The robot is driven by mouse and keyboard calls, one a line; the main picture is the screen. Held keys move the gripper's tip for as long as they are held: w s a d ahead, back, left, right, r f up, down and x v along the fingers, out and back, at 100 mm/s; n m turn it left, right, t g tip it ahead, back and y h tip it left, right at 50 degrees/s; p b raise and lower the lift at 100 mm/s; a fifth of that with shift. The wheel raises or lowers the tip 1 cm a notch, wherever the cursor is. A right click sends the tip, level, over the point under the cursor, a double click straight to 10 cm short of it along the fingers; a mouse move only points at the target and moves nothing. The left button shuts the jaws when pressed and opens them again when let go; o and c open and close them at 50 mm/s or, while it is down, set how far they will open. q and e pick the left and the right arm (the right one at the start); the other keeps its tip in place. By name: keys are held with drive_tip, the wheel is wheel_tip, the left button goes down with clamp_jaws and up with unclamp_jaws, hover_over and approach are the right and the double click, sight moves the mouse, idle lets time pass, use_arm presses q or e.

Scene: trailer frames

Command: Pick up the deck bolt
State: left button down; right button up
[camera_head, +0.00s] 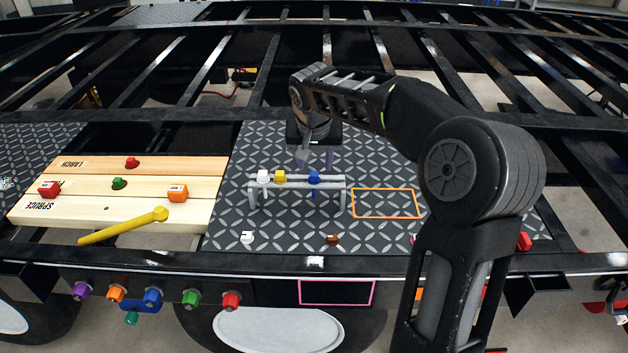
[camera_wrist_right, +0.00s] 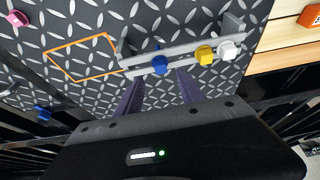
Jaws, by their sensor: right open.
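A grey rack (camera_head: 300,186) stands on the patterned deck plate and holds a white bolt (camera_head: 263,177), a yellow bolt (camera_head: 280,176) and a blue bolt (camera_head: 314,177) in a row. I cannot tell which piece is meant by the deck bolt. My right gripper (camera_head: 315,158) is open and empty above and behind the rack, nearest the blue bolt. In the right wrist view, its two dark fingers (camera_wrist_right: 160,88) point toward the rack, with the blue bolt (camera_wrist_right: 160,64) just beyond their tips and apart from them. My left gripper is not in view.
An orange outline (camera_head: 386,204) marks bare plate right of the rack. Small white (camera_head: 247,237) and brown (camera_head: 332,239) pieces lie in front. Black frame beams lie behind.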

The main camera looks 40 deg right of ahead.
sight(314, 174)
drive_tip(key=p+x, duration=0.1)
drive_tip(key=x, duration=0.4)
drive_tip(key=shift+w+f+p, duration=0.1)
drive_tip(key=shift+p, duration=0.2)
drive_tip(key=shift+a, duration=0.1)
drive_tip(key=shift+c, duration=0.3)
clamp_jaws()
idle(0.3)
